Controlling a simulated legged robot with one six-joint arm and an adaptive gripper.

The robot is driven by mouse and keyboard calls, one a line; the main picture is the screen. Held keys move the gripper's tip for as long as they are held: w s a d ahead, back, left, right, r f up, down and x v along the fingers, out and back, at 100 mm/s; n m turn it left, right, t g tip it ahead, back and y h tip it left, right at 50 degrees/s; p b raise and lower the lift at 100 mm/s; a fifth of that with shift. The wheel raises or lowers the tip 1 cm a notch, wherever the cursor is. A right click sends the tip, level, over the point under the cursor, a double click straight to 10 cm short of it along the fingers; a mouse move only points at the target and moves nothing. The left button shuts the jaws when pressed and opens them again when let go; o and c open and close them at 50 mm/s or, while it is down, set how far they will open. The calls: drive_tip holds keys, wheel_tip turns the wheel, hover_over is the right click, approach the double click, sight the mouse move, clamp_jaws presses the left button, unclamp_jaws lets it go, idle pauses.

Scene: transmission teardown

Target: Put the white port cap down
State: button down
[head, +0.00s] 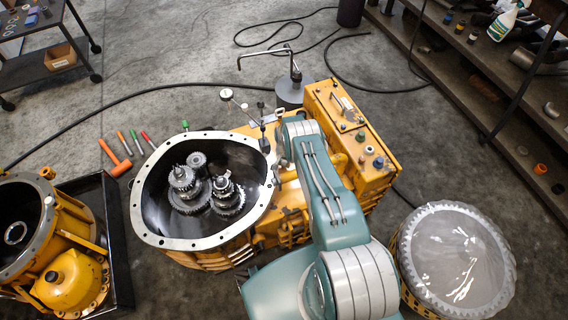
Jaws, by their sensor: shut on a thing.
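My arm reaches up from the bottom edge over the yellow transmission housing (294,226). Its wrist is above the housing, right of the round opening. My gripper is hidden behind the wrist and arm, so neither its jaws nor anything in them can be made out. A small pale cap (369,150) sits on the yellow valve box (322,104), among green, blue and reddish caps. I cannot tell whether either is the white port cap.
Gears (186,180) stand inside the open housing. A dial gauge (226,94) rises at its rim. A large ring gear (457,258) lies at lower right. A yellow casing (68,280) sits in a black tray at left. Cables, an orange mallet (115,158) and screwdrivers lie on the floor.

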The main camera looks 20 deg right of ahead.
drive_tip(key=shift+f, duration=0.25)
drive_tip(key=shift+f, duration=0.1)
drive_tip(key=c, duration=0.7)
unclamp_jaws()
drive_tip(key=shift+o, duration=0.2)
